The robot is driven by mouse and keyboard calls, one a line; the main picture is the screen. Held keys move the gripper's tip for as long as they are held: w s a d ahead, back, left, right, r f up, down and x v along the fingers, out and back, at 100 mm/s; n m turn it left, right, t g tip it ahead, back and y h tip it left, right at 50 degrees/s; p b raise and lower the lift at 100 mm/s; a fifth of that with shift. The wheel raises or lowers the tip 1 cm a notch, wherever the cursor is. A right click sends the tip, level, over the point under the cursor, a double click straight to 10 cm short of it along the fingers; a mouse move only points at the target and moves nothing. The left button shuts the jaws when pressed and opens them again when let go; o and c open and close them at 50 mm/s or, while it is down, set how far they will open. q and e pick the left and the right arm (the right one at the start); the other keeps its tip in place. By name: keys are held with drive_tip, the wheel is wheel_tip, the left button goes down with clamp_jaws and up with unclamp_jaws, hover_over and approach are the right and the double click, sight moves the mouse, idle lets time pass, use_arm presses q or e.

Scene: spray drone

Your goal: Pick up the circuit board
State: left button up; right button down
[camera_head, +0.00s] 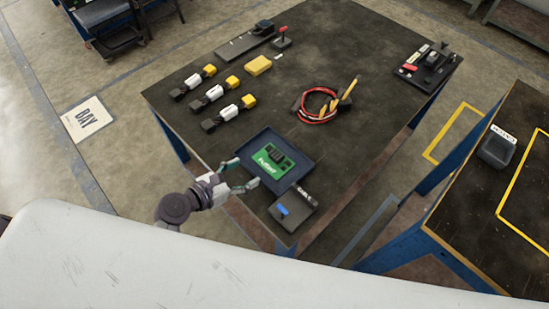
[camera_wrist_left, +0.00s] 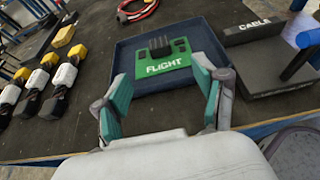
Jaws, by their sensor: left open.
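The circuit board (camera_head: 272,161) is green with a dark block of parts on it. It lies in a shallow dark blue tray (camera_head: 302,176) near the table's front left edge. In the left wrist view the board (camera_wrist_left: 165,60) reads "FLIGHT" and lies ahead of the fingers, inside the tray (camera_wrist_left: 122,57). My left gripper (camera_head: 241,174) is open and empty at the tray's near left side. Its two green-padded fingers also show in the left wrist view (camera_wrist_left: 165,103), spread apart with the board beyond and between them. My right gripper is not in view.
A dark "CABLE" fixture with a blue part (camera_head: 293,211) stands right of the tray. Several white-and-yellow connectors (camera_head: 208,94), a yellow block (camera_head: 258,65) and a red cable coil (camera_head: 318,105) lie farther back. Another table (camera_head: 480,210) stands at right across a gap.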

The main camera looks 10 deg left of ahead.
sight(275, 155)
use_arm(q)
drive_tip(key=b+x, duration=0.1)
drive_tip(key=x, duration=1.2)
drive_tip(key=shift+a, duration=0.1)
drive_tip(key=c, duration=1.3)
drive_tip(key=shift+r, duration=0.1)
